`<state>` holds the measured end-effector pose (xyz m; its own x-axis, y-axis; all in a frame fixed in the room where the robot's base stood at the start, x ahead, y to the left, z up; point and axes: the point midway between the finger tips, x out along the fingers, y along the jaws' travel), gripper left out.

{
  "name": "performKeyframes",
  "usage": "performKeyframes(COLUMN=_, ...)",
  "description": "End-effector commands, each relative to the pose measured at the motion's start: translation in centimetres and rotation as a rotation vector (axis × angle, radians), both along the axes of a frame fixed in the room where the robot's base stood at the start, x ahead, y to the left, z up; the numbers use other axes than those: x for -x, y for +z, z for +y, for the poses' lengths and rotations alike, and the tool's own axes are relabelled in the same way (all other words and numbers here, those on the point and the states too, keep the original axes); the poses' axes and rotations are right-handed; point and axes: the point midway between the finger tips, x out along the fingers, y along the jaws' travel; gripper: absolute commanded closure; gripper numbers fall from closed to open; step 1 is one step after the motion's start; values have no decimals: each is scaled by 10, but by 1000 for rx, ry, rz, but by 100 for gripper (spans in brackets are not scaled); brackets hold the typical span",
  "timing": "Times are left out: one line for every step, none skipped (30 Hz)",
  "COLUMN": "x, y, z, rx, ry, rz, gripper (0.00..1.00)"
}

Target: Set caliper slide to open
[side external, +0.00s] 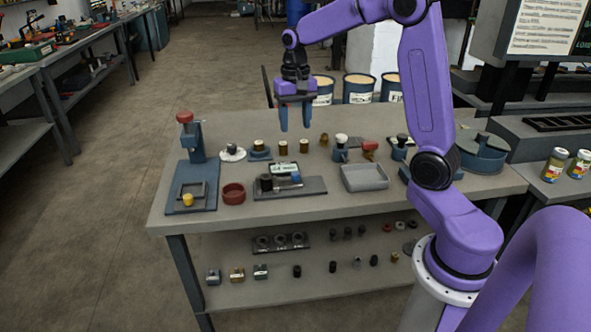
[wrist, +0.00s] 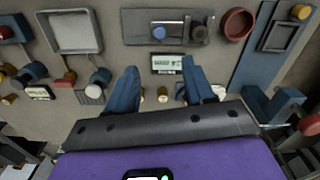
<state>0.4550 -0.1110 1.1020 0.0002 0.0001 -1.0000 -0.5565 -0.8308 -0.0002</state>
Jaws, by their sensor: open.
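A dark grey plate (side external: 312,187) lies on the bench below and nearer the front than my gripper. It carries a raised bar with a blue knob and a dark block, and looks like the caliper slide. In the wrist view the plate (wrist: 142,27) is at the top, with the blue knob (wrist: 158,32) left of a dark knob (wrist: 198,33). I cannot tell its slide position for sure. A small label card (wrist: 178,64) stands beside it. My gripper (side external: 295,125) is open and empty, pointing down above the bench, apart from everything. Its fingers (wrist: 162,82) also show in the wrist view.
A grey tray (side external: 364,178) is right of the plate; a red ring-shaped dish (side external: 233,194) and a blue press-like stand (side external: 197,208) are left. Several small brass and blue pieces stand in a row behind. My arm rises at the right. Bare bench lies along the front.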

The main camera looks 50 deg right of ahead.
Motion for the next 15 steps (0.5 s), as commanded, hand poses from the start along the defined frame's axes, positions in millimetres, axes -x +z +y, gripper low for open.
performKeyframes(x=2, y=-10, z=0, rx=0, ry=0, rz=6, gripper=47)
performKeyframes(x=2, y=-15, z=-1, rx=-1, ry=0, rz=7, gripper=47)
performKeyframes(x=1, y=-23, z=0, rx=-1, ry=1, rz=7, gripper=47)
performKeyframes(x=2, y=-29, z=0, rx=-1, ry=1, rz=7, gripper=47)
performKeyframes(x=2, y=-34, z=0, rx=0, ry=1, rz=7, gripper=47)
performKeyframes(x=2, y=-42, z=0, rx=-1, ry=0, rz=7, gripper=47)
performKeyframes(x=2, y=-48, z=0, rx=0, ry=1, rz=6, gripper=47)
performKeyframes(x=2, y=-53, z=0, rx=0, ry=1, rz=7, gripper=47)
performKeyframes(x=2, y=-61, z=0, rx=0, ry=0, rz=6, gripper=47)
performKeyframes(x=2, y=-66, z=0, rx=-1, ry=0, rz=7, gripper=47)
performKeyframes(x=2, y=-72, z=0, rx=0, ry=0, rz=7, gripper=47)
performKeyframes(x=2, y=-80, z=0, rx=0, ry=0, rz=6, gripper=47)
performKeyframes(x=2, y=-85, z=0, rx=-1, ry=0, rz=7, gripper=47)
performKeyframes(x=2, y=-91, z=0, rx=0, ry=1, rz=6, gripper=47)
performKeyframes(x=2, y=-98, z=0, rx=0, ry=1, rz=6, gripper=47)
